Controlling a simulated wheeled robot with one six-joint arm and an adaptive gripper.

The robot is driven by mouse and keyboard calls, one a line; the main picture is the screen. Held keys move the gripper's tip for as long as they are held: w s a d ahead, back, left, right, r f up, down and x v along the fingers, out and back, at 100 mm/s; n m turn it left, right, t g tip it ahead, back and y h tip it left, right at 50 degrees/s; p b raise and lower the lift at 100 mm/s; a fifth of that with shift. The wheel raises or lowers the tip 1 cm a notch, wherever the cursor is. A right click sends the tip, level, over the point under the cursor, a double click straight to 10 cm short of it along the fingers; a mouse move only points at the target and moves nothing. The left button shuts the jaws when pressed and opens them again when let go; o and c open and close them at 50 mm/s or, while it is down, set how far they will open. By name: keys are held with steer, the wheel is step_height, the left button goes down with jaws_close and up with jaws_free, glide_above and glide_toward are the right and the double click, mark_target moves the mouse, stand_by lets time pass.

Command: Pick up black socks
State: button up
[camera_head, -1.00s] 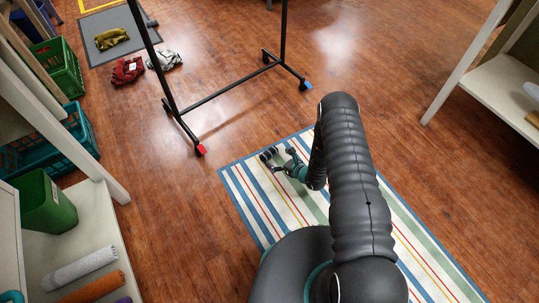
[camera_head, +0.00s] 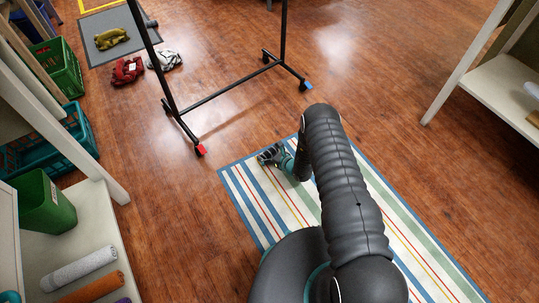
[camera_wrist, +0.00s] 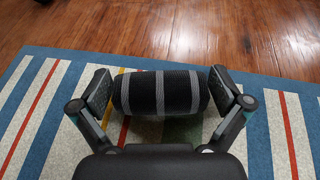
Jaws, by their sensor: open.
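The black socks (camera_wrist: 178,91) are a rolled bundle with grey stripes, lying sideways on the striped rug (camera_wrist: 268,150) in the wrist view. My gripper (camera_wrist: 163,93) is open, with one finger at each end of the roll. The fingers are very close to the ends; I cannot tell whether they touch. In the head view my gripper (camera_head: 271,156) is low over the left part of the rug, and the socks are hard to tell apart from it.
A black wheeled rack (camera_head: 232,86) stands beyond the rug. Clothes, including a red one (camera_head: 127,71), lie at the back left. Shelves with a green bin (camera_head: 45,205) are on the left; a white shelf (camera_head: 505,85) is on the right.

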steer(key=c, duration=0.9)
